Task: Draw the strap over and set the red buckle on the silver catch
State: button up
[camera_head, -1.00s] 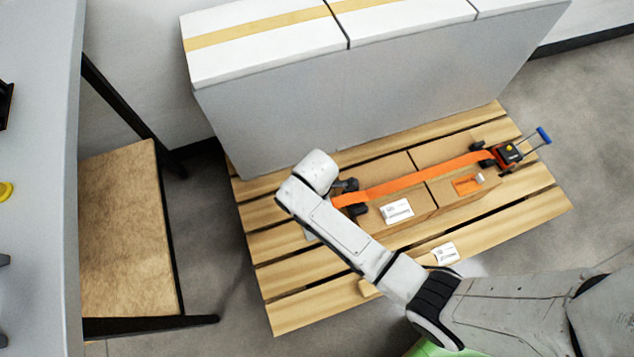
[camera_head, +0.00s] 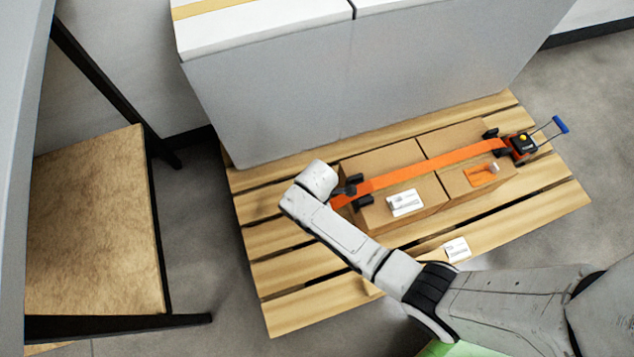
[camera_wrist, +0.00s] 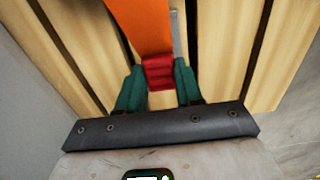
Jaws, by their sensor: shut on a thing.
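The red buckle (camera_wrist: 159,73) is between the green fingers of my gripper (camera_wrist: 158,82) in the wrist view, and the gripper is shut on it. The orange strap (camera_wrist: 140,25) runs from the buckle up out of that view. In the head view the strap (camera_head: 420,170) lies across two cardboard boxes, from a red and black ratchet (camera_head: 521,146) at the right to the left end of the boxes. There my wrist hides the buckle and fingers. A thin silvery upright strip (camera_wrist: 176,35) shows just right of the strap; I cannot tell whether it is the silver catch.
The boxes (camera_head: 388,159) stand on a slatted wooden pallet (camera_head: 268,277), with black corner pieces (camera_head: 362,201) beside the strap.

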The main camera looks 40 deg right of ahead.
notch_tip(320, 180, down, 6)
jog(key=b, duration=0.3)
jog(key=shift+r, duration=0.15)
jog(key=shift+p, duration=0.35)
dwell(1.1)
jog(key=shift+f+b, duration=0.3)
jog(key=shift+f, duration=0.1)
dwell(0.9)
jog(key=o, duration=1.1)
jog(key=shift+o, duration=0.2)
jog(key=shift+r, duration=0.15)
jog(key=shift+r+p, duration=3.4)
jog(key=shift+p, duration=0.35)
